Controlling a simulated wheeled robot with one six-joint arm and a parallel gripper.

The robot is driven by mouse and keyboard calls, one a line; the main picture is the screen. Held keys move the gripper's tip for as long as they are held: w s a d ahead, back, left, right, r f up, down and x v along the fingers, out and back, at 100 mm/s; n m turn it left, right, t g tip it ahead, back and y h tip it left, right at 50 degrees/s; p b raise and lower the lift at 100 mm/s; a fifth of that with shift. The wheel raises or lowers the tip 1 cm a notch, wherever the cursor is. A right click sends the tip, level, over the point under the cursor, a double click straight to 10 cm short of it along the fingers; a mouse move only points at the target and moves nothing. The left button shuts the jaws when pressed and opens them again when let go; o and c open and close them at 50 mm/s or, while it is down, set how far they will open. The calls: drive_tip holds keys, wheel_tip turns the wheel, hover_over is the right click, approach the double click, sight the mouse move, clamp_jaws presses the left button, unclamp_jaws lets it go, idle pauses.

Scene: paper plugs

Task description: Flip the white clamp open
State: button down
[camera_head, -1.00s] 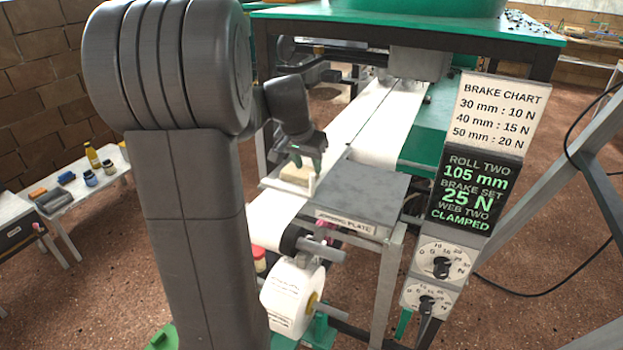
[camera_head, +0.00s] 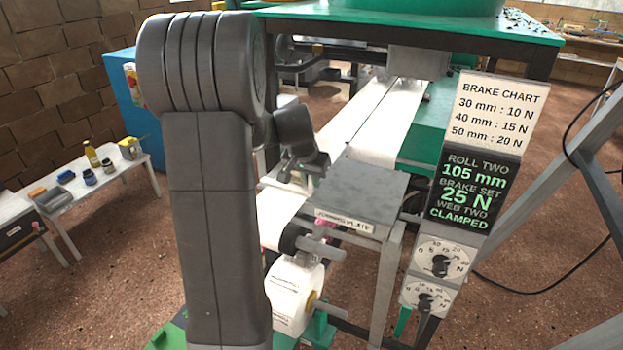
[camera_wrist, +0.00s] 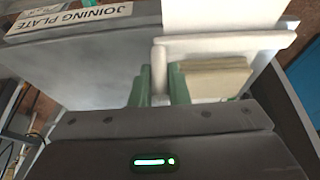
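The white clamp is a thin bar with a short upright end, lying across the white paper web beside the joining plate; it shows in the wrist view (camera_wrist: 225,42). In the head view the clamp is mostly hidden by my gripper (camera_head: 300,176). In the wrist view my gripper (camera_wrist: 160,88) has its two green fingers on either side of the clamp's upright end, close against it with no clear gap. The grey joining plate (camera_head: 365,185) is right of my gripper; its label shows in the wrist view (camera_wrist: 70,20).
A beige block (camera_wrist: 215,78) sits right beside my fingers. A paper roll (camera_head: 293,295) hangs below. The dark display (camera_head: 473,187) reads "WEB TWO CLAMPED", above two dials (camera_head: 440,262). A side table with bottles (camera_head: 95,178) stands at the left.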

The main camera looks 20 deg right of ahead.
drive_tip(key=shift+r, duration=0.15)
drive_tip(key=shift+w+a+r+g+h, duration=0.1)
drive_tip(key=shift+w+r+g+h, duration=0.1)
drive_tip(key=shift+r, duration=0.2)
drive_tip(key=shift+w+a+r+g+h, duration=0.1)
drive_tip(key=shift+r+g+h, duration=0.1)
drive_tip(key=shift+r, duration=0.2)
drive_tip(key=w+a+r+n+g+h+p, duration=0.2)
drive_tip(key=w+a+r+g+h+p, duration=0.3)
drive_tip(key=r, duration=0.5)
drive_tip(key=shift+w+a+n+g+h, duration=0.4)
drive_tip(key=shift+w+a+g+h, duration=0.8)
drive_tip(key=shift+w, duration=0.65)
drive_tip(key=c, duration=1.4)
unclamp_jaws()
drive_tip(key=shift+a, duration=0.1)
